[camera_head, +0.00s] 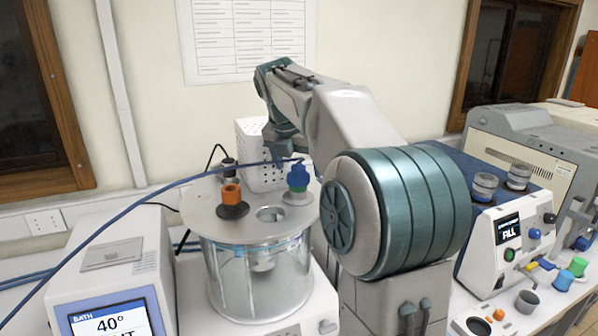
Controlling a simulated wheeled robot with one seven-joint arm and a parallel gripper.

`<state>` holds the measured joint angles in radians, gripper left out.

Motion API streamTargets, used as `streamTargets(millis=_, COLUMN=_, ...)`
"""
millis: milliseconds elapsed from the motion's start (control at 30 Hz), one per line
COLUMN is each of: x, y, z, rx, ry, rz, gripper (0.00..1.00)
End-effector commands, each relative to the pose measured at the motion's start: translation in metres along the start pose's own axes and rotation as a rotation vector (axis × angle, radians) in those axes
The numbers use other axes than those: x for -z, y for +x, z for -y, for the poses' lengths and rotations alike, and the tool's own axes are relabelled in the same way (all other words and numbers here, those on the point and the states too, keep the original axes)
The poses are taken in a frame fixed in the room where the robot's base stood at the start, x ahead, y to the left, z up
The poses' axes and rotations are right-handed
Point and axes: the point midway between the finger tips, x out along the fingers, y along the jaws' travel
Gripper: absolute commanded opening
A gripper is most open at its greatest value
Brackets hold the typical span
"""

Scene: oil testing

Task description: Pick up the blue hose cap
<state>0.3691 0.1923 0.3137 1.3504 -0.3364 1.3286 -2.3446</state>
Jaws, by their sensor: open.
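The blue hose cap (298,177) sits upright on a pale round base on the lid of the glass bath, right of the lid's open hole. A thin blue hose runs past just above it. My gripper (284,160) is behind and slightly above the cap, pointing down, apart from it as far as I can tell. My arm reaches over from the right.
An orange cap (232,194) stands on the lid (262,226), left of the open hole. A bath controller (110,290) stands at left. The wall is close behind.

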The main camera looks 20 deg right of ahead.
Motion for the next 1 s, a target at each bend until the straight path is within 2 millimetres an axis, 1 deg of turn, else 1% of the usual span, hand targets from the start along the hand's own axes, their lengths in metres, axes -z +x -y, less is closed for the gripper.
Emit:
streamTargets(millis=100, x=0.0, y=0.0103, z=0.0008, rx=0.001, ry=0.001, rz=-0.001, gripper=0.77)
streamTargets(millis=333, x=0.0, y=0.0124, z=0.0004, rx=-0.001, ry=0.001, rz=0.001, gripper=0.77)
streamTargets(millis=367, x=0.0, y=0.0123, z=0.0003, rx=-0.001, ry=0.001, rz=0.001, gripper=0.74)
streamTargets(millis=400, x=0.0001, y=0.0123, z=0.0003, rx=-0.001, ry=0.001, rz=0.001, gripper=0.63)
streamTargets(millis=467, x=0.0001, y=0.0123, z=0.0003, rx=-0.001, ry=0.001, rz=0.001, gripper=0.47)
streamTargets(millis=500, x=0.0001, y=0.0122, z=0.0003, rx=-0.001, ry=0.001, rz=0.001, gripper=0.35)
streamTargets(millis=533, x=0.0001, y=0.0122, z=0.0003, rx=-0.001, ry=0.001, rz=0.001, gripper=0.32)
streamTargets(millis=633, x=0.0001, y=0.012, z=0.0003, rx=-0.001, ry=0.001, rz=0.001, gripper=0.31)
streamTargets(millis=667, x=0.0001, y=0.012, z=0.0003, rx=-0.001, ry=0.001, rz=0.001, gripper=0.28)
streamTargets(millis=867, x=-0.0001, y=0.0116, z=0.0003, rx=-0.001, ry=0.001, rz=0.001, gripper=0.27)
streamTargets(millis=1000, x=-0.0019, y=0.0077, z=-0.0001, rx=-0.002, ry=0.001, rz=0.001, gripper=0.27)
